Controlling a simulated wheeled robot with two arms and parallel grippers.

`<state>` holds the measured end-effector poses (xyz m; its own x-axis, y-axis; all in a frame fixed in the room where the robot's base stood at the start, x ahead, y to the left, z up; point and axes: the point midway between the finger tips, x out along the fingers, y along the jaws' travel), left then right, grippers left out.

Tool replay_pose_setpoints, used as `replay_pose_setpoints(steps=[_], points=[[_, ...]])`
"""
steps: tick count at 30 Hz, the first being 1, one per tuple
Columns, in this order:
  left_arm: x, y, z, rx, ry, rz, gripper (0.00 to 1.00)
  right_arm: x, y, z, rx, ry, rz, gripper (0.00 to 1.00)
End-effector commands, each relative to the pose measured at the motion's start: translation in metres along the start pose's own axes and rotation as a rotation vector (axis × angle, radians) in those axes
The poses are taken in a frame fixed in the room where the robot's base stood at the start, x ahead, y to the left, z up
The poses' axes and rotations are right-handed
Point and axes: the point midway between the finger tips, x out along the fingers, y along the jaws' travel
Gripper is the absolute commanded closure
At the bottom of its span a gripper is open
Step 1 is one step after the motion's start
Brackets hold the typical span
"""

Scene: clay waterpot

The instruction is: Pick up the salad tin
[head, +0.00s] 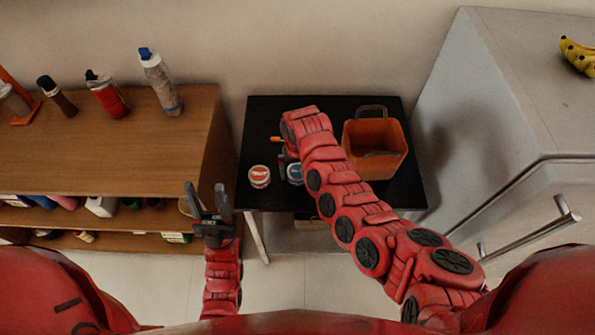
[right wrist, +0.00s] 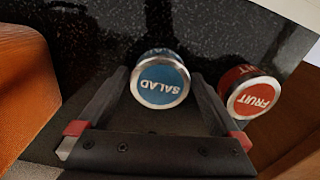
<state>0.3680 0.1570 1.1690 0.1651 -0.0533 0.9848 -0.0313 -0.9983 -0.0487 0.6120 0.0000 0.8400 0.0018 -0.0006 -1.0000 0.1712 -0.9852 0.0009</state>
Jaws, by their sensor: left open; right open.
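The salad tin (head: 295,174) is a small blue tin with a silver rim on the black table, partly hidden by my right arm in the head view. In the right wrist view the salad tin (right wrist: 161,80) shows its blue lid, lettered SALAD, upside down. My right gripper (right wrist: 160,76) is open, with the tin between the directions of its two fingers; I cannot tell whether they touch it. In the head view the right gripper is mostly hidden by its arm. My left gripper (head: 206,188) is open and empty, in front of the wooden shelf.
The red fruit tin (head: 260,176) stands beside the salad tin, close to one finger in the right wrist view (right wrist: 252,92). An orange-brown container (head: 391,134) with a handle stands on the black table (head: 262,115). A wooden shelf (head: 130,160) is left, a grey fridge (head: 480,110) right.

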Motion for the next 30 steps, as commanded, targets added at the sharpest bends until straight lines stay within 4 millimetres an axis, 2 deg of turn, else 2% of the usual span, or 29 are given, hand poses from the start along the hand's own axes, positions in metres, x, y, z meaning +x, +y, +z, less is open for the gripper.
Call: replay_pose_setpoints(steps=[10, 24, 30], points=[[0.0012, -0.0001, -0.0002, 0.000, 0.000, 0.000, 0.50, 0.0056, -0.0001, 0.0012, 0.001, -0.003, -0.001, 0.02], [0.0012, -0.0001, -0.0002, 0.000, 0.000, 0.000, 0.50, 0.0050, -0.0002, 0.0008, 0.000, -0.002, -0.001, 0.85], [0.0011, -0.0001, -0.0002, 0.000, 0.000, 0.000, 0.50, 0.0049, -0.0003, 0.0007, 0.000, -0.002, -0.001, 0.85]])
